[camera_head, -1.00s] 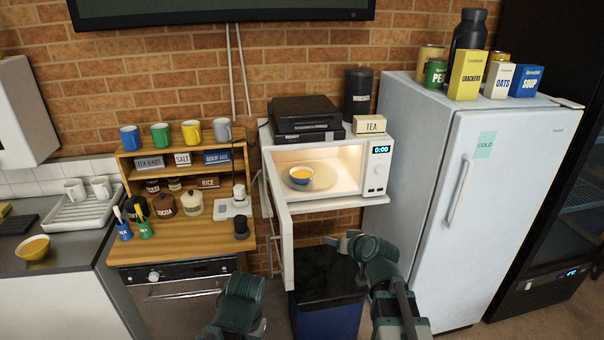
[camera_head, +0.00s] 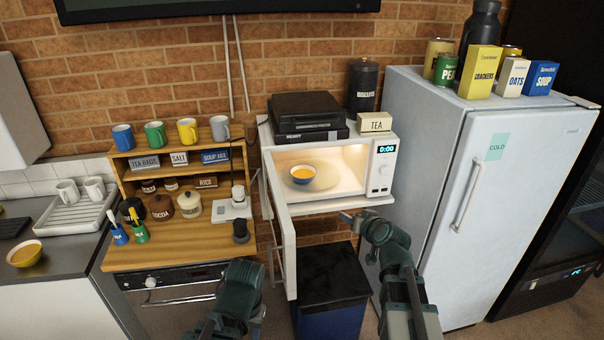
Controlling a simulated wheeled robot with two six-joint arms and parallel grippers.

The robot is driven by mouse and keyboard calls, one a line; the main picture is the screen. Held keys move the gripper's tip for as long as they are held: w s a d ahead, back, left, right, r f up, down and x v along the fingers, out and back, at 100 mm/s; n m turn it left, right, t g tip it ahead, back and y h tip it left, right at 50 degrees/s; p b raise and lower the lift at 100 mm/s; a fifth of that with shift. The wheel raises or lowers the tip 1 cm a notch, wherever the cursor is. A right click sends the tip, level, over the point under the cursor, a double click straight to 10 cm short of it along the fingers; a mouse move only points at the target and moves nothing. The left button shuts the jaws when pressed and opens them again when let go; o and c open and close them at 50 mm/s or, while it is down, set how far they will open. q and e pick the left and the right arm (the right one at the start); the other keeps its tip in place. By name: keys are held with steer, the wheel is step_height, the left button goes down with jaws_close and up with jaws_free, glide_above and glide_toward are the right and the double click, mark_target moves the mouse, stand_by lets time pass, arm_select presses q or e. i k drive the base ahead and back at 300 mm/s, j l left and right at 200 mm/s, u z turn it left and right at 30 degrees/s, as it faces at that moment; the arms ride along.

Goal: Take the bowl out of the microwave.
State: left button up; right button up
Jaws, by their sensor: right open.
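The small blue bowl (camera_head: 301,183) with orange contents sits on the round plate (camera_head: 327,178) inside the lit white microwave (camera_head: 382,173), left of the cavity's middle. The microwave door (camera_head: 289,252) is open and swung out toward me on the left side. My right gripper (camera_head: 350,217) is open and empty, just below and in front of the microwave's lower front edge, to the right of the door. It is apart from the bowl. My left arm shows at the bottom, left of the door; its gripper is hidden.
A dark-topped blue bin (camera_head: 333,275) stands below the microwave. A white fridge (camera_head: 430,200) stands close on the right. A wooden shelf unit (camera_head: 180,257) with mugs and jars is on the left. Black boxes (camera_head: 305,115) and a tea box (camera_head: 374,123) sit on top of the microwave.

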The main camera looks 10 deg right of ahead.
mark_target(303, 174)
steer(key=i, duration=1.25)
